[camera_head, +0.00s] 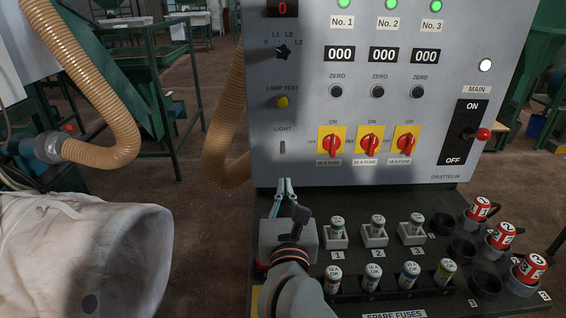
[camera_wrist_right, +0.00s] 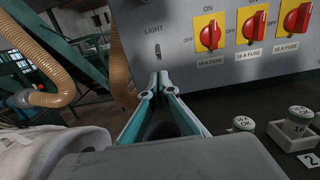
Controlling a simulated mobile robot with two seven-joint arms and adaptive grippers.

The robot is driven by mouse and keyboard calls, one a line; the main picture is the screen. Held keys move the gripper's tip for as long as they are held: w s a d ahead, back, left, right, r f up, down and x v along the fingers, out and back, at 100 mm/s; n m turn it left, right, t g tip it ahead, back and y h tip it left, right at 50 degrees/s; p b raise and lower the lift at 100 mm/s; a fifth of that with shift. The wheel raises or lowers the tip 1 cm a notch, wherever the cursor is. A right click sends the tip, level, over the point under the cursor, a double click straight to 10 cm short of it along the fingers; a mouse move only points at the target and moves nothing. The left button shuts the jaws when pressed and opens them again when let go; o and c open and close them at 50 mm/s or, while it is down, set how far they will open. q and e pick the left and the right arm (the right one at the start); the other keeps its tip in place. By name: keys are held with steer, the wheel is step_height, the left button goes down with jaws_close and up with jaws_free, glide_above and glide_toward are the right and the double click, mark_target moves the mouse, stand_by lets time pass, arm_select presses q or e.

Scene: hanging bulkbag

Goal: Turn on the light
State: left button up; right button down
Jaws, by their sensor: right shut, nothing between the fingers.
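The light switch (camera_head: 283,147) is a small grey toggle on the control panel, under the label LIGHT. It also shows in the right wrist view (camera_wrist_right: 158,51), just above the fingertips. My right gripper (camera_head: 286,181) is shut and empty, with teal fingers pointing up toward the panel, below the switch. In the right wrist view my right gripper (camera_wrist_right: 159,76) has its tips together, apart from the switch in the picture; the exact gap in depth is hard to tell. My left gripper is not in view.
Red rotary switches (camera_head: 369,144) sit right of the light switch, and a yellow lamp test button (camera_head: 283,102) above it. Several fuses (camera_head: 377,226) stand on the dark shelf (camera_head: 350,258) beside my right arm. A white bulk bag (camera_head: 70,250) hangs at left near a ribbed hose (camera_head: 105,110).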

steer(key=shift+w, duration=0.1)
glide_toward(284, 163)
steer(key=w+r, duration=0.3)
steer(key=w, duration=0.2)
steer(key=shift+a+r, duration=0.15)
steer(key=shift+r, duration=0.25)
steer(key=shift+s+p, duration=0.1)
steer(key=shift+p, duration=0.25)
